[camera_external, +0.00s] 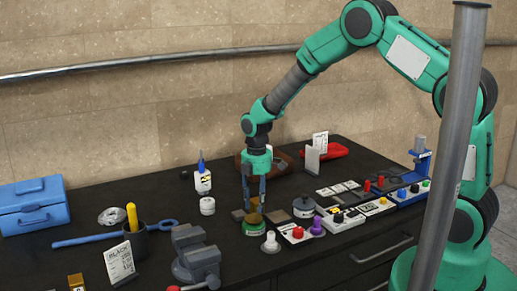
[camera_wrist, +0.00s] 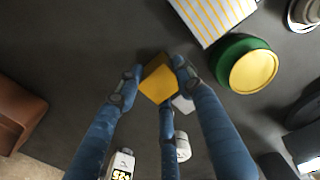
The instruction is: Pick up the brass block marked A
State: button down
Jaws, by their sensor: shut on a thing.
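My gripper (camera_external: 255,202) hangs low over the middle of the dark bench, fingers pointing down. In the wrist view, its blue fingers (camera_wrist: 155,82) are closed around a brass block (camera_wrist: 158,84), gold-yellow and seen at a tilt. No letter A is legible on it. In the external view the held block is small and partly hidden by the fingers. Whether it touches the bench is unclear. Another brass-coloured block (camera_external: 76,281) stands at the front left of the bench; its marking cannot be read.
A green round container (camera_external: 255,229) with a yellow top stands close by; it also shows in the wrist view (camera_wrist: 224,70). A white bottle (camera_external: 203,182), a grey vise (camera_external: 196,255) and a dark pot (camera_external: 304,207) surround the gripper. Switch boxes (camera_external: 343,219) lie to the right.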

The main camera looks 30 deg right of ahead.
aim_at(258, 200)
jog(key=shift+r, duration=0.1)
jog(key=shift+r, duration=0.5)
jog(key=r, duration=0.2)
jog(key=shift+s+d+r+p, duration=0.1)
jog(key=shift+s+r+p, duration=0.15)
jog(key=shift+r+p, duration=0.1)
jog(key=s+d, duration=0.1)
jog(key=s, duration=0.4)
jog(key=s+d, duration=0.1)
jog(key=s, duration=0.4)
jog(key=s+d+r+p, duration=0.1)
jog(key=s+d, duration=0.1)
jog(key=s, duration=0.3)
jog(key=shift+w+r, duration=0.1)
jog(key=shift+w, duration=0.05)
